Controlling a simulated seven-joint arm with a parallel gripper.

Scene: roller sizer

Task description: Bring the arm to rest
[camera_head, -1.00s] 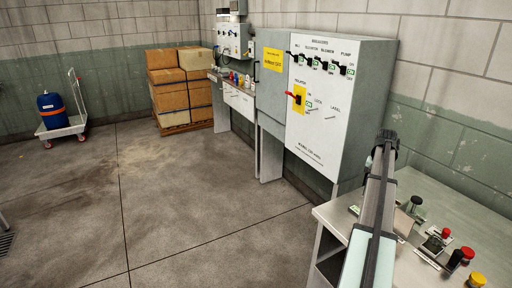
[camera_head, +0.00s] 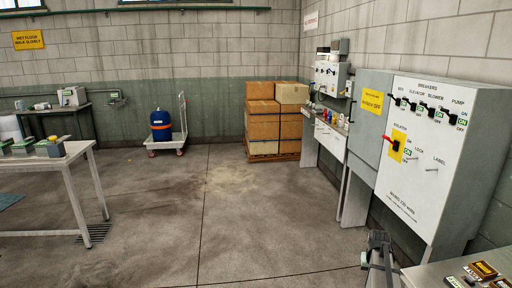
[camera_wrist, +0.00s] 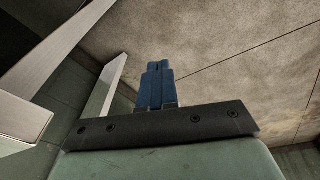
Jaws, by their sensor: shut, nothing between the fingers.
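In the wrist view my gripper (camera_wrist: 158,68) shows as two blue fingers pressed together, with nothing between them. It points out over bare concrete floor. In the head view a grey and dark part of my arm (camera_head: 379,250) rises from the bottom edge, right of the middle, in front of the grey breaker cabinet's lower part. I cannot make out the fingers there. The arm looks clear of the cabinet (camera_head: 415,190).
In the wrist view pale metal legs (camera_wrist: 105,88) stand close left of the fingers. A bench (camera_head: 430,277) with small parts is at the lower right. Stacked boxes (camera_head: 262,128), a drum on a trolley (camera_head: 165,146) and a left table (camera_head: 75,158) stand around open floor.

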